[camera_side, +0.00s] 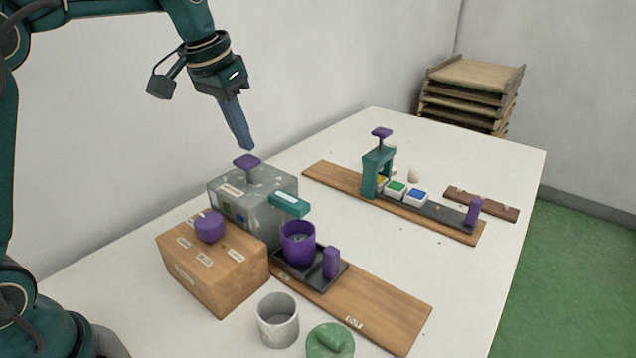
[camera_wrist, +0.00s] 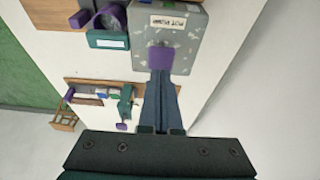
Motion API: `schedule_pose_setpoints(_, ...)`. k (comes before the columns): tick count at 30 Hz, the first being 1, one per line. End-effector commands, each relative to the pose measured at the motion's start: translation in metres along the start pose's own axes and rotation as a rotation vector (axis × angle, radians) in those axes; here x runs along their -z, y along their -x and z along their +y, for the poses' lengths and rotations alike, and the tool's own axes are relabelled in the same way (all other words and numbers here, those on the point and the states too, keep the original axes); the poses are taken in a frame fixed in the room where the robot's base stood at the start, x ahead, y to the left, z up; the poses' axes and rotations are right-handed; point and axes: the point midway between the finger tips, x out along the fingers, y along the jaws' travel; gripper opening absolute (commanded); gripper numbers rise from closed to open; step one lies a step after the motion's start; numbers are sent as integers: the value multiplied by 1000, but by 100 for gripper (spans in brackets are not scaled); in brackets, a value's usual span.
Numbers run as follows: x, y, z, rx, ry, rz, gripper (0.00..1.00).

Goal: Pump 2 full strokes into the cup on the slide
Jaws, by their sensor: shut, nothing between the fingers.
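The pump is a speckled grey box (camera_side: 226,196) with a purple plunger head (camera_side: 247,161) on a short stem and a teal spout (camera_side: 290,204) at its right. The purple cup (camera_side: 298,243) stands on the black slide (camera_side: 318,274), below the spout's end. A purple handle block (camera_side: 331,263) stands on the slide to the right of the cup. My gripper (camera_side: 249,148) is shut and empty, pointing down just above the plunger head. In the wrist view the fingertips (camera_wrist: 161,72) overlap the edge of the purple head (camera_wrist: 160,56); contact cannot be told.
A wooden box (camera_side: 212,265) with a purple knob (camera_side: 209,227) stands left of the cup. A grey pot (camera_side: 278,320) and a green lid (camera_side: 330,343) are in front. A second board (camera_side: 325,179) with a teal press frame (camera_side: 372,172) and small paint blocks lies behind.

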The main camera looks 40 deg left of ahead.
Motion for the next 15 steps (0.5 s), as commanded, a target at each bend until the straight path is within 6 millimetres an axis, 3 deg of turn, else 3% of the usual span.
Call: schedule_pose_setpoints(15, 2, 4, 0, 0, 0, 2, 0)
